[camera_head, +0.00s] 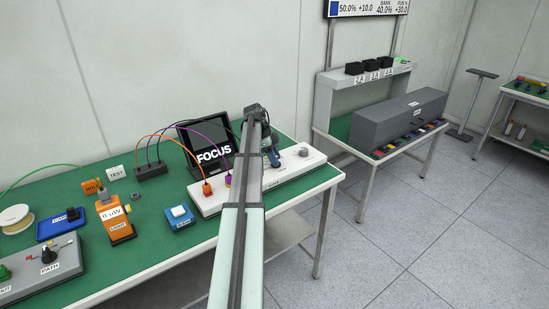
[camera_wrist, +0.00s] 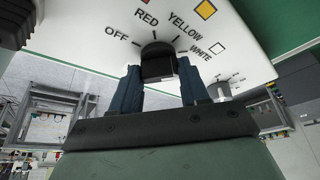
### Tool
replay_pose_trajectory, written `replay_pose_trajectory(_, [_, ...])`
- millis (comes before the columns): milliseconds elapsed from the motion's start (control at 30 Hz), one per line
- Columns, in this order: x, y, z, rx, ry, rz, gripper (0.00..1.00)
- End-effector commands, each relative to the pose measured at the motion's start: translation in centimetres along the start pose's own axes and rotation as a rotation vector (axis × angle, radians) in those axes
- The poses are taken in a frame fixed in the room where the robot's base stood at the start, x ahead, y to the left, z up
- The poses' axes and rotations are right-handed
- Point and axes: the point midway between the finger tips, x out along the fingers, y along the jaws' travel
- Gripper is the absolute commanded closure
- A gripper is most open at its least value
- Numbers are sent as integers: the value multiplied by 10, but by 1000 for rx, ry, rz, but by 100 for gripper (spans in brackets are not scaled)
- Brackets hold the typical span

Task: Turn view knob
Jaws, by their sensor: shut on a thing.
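The dark knob (camera_wrist: 157,62) is on a white panel (camera_wrist: 95,28) printed OFF, RED, YELLOW and WHITE in an arc around it. My gripper (camera_wrist: 160,82) has its blue fingers on both sides of the knob and is shut on it. I cannot tell for certain which label the knob points to. In the head view, my gripper (camera_head: 271,156) is at the white box (camera_head: 309,162) on the green bench, and my arm hides the knob and part of the box.
A black FOCUS screen (camera_head: 213,156) stands behind the box, with orange and purple cables near it. An orange device (camera_head: 116,222) and a blue button box (camera_head: 179,218) stand to the left. A second bench with a grey case (camera_head: 398,118) is at the right.

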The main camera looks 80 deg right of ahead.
Motion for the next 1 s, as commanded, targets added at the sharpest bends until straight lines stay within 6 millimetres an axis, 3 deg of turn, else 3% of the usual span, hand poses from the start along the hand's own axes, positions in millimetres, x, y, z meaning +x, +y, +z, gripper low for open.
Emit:
replay_pose_trajectory(700, [0, 0, 0, 66, -1, 27, 86])
replay_pose_trajectory(733, [0, 0, 0, 66, -1, 27, 52])
replay_pose_trajectory(1000, [0, 0, 0, 64, -1, 27, 30])
